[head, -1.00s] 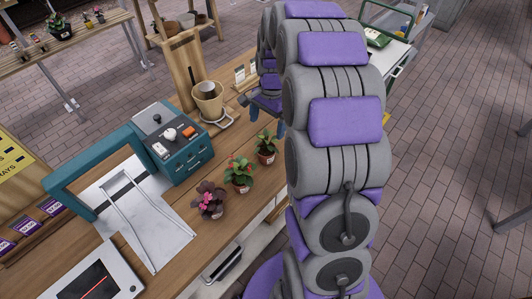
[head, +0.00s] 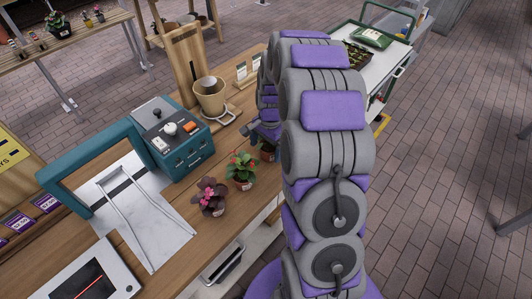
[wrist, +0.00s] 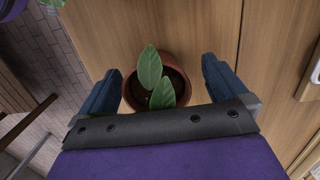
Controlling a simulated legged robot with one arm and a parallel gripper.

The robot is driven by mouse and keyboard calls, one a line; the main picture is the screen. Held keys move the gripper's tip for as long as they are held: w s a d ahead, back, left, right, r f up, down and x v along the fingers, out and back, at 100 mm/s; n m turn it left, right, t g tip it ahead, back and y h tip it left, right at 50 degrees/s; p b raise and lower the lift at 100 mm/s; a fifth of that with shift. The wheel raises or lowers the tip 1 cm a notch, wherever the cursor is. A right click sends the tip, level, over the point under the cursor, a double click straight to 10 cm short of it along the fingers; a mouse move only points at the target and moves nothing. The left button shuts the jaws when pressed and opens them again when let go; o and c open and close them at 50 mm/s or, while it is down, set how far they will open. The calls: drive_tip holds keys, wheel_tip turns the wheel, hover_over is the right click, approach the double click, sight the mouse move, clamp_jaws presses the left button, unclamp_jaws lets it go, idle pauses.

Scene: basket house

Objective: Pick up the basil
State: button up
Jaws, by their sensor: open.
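The basil, a green-leaved plant in a terracotta pot, stands upright on the wooden counter. In the wrist view its pot (wrist: 174,65) is between the two blue fingers of my gripper (wrist: 161,76), with a gap on each side. Two large leaves point up toward the camera. In the head view the pot (head: 267,153) shows just below my gripper (head: 263,133), which hides most of the leaves. My gripper is open and holds nothing.
A red-flowered plant (head: 241,171) and a dark-leaved plant with pink flowers (head: 210,198) stand in a row along the counter's front edge. A teal register (head: 175,140) and a beige cup (head: 209,97) on a stand are behind. A white cart (head: 372,75) is back right.

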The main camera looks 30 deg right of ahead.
drive_tip(key=shift+s+d+f, duration=0.1)
drive_tip(key=shift+d+f, duration=0.05)
drive_tip(key=shift+f, duration=0.75)
drive_tip(key=shift+d+f, duration=0.2)
drive_tip(key=shift+d, duration=0.45)
drive_tip(key=shift+a+r, duration=0.1)
drive_tip(key=shift+a, duration=0.6)
drive_tip(key=c, duration=0.7)
drive_tip(key=shift+c, duration=0.7)
drive_tip(key=shift+d, duration=0.5)
drive_tip(key=c, duration=0.3)
